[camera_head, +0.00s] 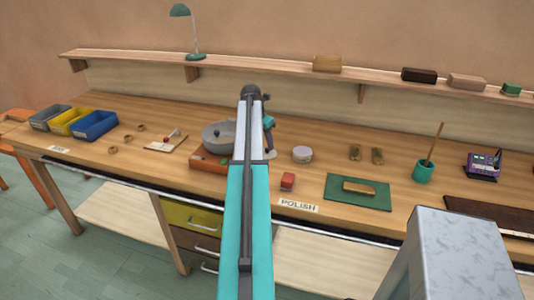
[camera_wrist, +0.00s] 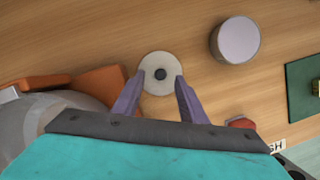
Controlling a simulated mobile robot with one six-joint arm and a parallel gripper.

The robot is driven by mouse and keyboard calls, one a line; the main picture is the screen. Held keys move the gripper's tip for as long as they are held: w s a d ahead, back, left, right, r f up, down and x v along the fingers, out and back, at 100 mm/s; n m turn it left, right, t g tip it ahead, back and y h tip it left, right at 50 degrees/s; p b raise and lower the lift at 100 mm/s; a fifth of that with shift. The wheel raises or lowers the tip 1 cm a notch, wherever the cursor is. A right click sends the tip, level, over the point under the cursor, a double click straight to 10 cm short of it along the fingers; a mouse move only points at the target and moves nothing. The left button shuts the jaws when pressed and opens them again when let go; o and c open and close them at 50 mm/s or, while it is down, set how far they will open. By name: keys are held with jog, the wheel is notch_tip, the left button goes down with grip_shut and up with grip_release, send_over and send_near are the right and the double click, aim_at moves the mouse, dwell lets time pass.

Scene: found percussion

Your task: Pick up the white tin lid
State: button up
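The white tin lid (camera_wrist: 152,85) is a pale round disc with a dark knob in its middle. It lies on the wooden bench in the wrist view, straight ahead of my gripper (camera_wrist: 161,78). My gripper's two purple fingers are apart, one over each side edge of the lid, with the knob between them. I cannot tell whether the fingers touch the lid or are still above it.
A round tin (camera_head: 302,155) stands right of the lid; it also shows in the wrist view (camera_wrist: 236,40).

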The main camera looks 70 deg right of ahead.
aim_at(267, 149)
jog(key=shift+p+x, duration=0.35)
jog(key=shift+x, duration=1.2)
jog(key=shift+s+a, duration=0.1)
grip_shut()
